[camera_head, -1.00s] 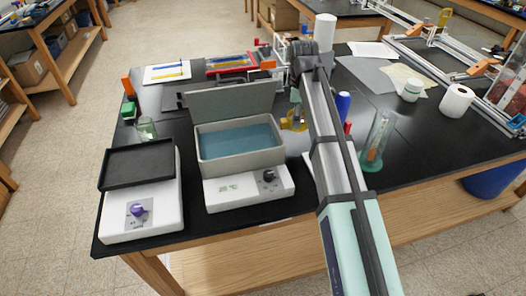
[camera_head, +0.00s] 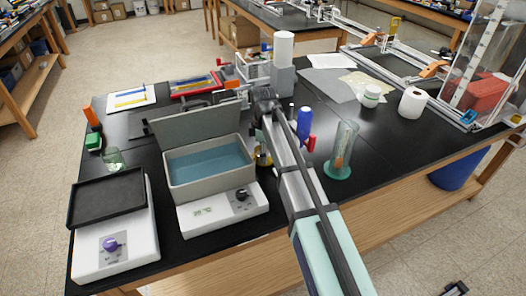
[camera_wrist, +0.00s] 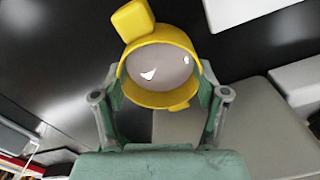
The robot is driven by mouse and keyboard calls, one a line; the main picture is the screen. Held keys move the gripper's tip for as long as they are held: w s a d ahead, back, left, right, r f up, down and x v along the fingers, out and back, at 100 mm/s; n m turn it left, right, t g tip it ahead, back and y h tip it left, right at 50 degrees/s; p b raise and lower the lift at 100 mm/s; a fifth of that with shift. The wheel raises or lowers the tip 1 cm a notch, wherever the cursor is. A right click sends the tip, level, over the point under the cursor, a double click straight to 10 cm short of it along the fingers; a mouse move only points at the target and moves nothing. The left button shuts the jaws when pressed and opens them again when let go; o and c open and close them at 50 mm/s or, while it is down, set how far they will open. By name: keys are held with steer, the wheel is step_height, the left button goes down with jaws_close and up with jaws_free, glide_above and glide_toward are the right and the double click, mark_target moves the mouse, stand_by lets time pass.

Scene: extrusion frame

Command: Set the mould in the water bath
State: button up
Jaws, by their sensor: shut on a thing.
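The mould (camera_wrist: 160,70) is a round yellow cup with a block-shaped tab on its rim and a smooth grey-brown inside with white glints. My gripper (camera_wrist: 160,98) is shut on it, one green finger on each side. In the head view only a sliver of yellow, the mould (camera_head: 263,157), shows at the right side of the water bath, mostly hidden by my arm. The water bath (camera_head: 178,196) is a grey open tank of blue water on a white base with a dial. Its grey lid stands raised at the back. The mould is beside the tank, not over the water.
A hotplate with a black tray (camera_head: 105,199) stands left of the bath, with a green-tinted beaker (camera_head: 113,160) behind it. Right of my arm are a blue bottle (camera_head: 304,122) and a tall glass cylinder (camera_head: 343,150) on a green foot. Black table lies bare at front right.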

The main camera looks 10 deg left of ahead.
steer(key=shift+f, duration=0.1)
steer(key=o, duration=1.2)
step_height(320, 180, up, 12)
steer(key=shift+w+f+b, duration=0.1)
steer(key=shift+f+b, duration=0.15)
steer(key=shift+b, duration=0.75)
steer(key=shift+c, duration=0.5)
steer(key=shift+r, duration=0.35)
steer(key=c, duration=1.2)
